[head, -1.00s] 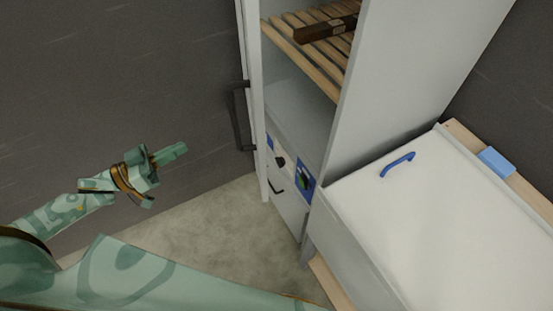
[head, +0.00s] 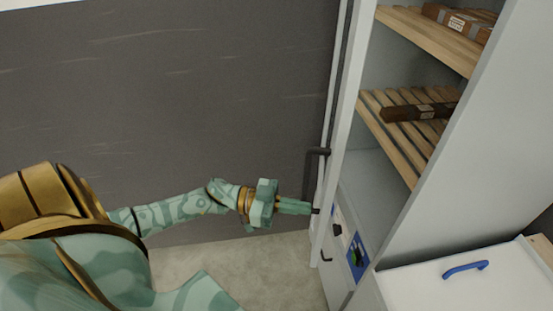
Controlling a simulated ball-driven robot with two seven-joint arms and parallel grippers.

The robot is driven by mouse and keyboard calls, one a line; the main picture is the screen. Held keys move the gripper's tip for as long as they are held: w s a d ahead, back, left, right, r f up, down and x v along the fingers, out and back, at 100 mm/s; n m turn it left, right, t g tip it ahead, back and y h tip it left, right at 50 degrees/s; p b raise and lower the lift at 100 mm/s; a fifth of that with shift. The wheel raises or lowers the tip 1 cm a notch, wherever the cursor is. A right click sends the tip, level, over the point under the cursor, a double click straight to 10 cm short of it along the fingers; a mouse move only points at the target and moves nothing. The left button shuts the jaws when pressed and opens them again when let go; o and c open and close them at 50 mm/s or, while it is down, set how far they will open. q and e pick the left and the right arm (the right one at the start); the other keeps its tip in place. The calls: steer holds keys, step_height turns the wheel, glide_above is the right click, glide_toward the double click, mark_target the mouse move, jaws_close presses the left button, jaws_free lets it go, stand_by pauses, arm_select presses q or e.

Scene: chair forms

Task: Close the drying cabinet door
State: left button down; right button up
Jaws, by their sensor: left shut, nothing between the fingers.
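The drying cabinet (head: 475,140) is tall and light grey, and its shelves are exposed. Its door (head: 347,125) stands open, seen nearly edge-on along the cabinet's left side. A dark bar handle (head: 311,172) is on the door's left face. My left gripper (head: 309,209) is shut and empty, pointing right. Its fingertips are at the lower part of the handle, close to the door. I cannot tell whether they touch. My right gripper is not in view.
Slatted shelves (head: 398,135) hold dark labelled pieces (head: 415,112). Below is a panel with a black knob and a blue plate (head: 357,258). A white surface with a blue handle (head: 466,269) is at lower right. A dark wall (head: 160,110) stands behind my arm.

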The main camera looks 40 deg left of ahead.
arm_select(q)
steer(key=shift+x, duration=1.05)
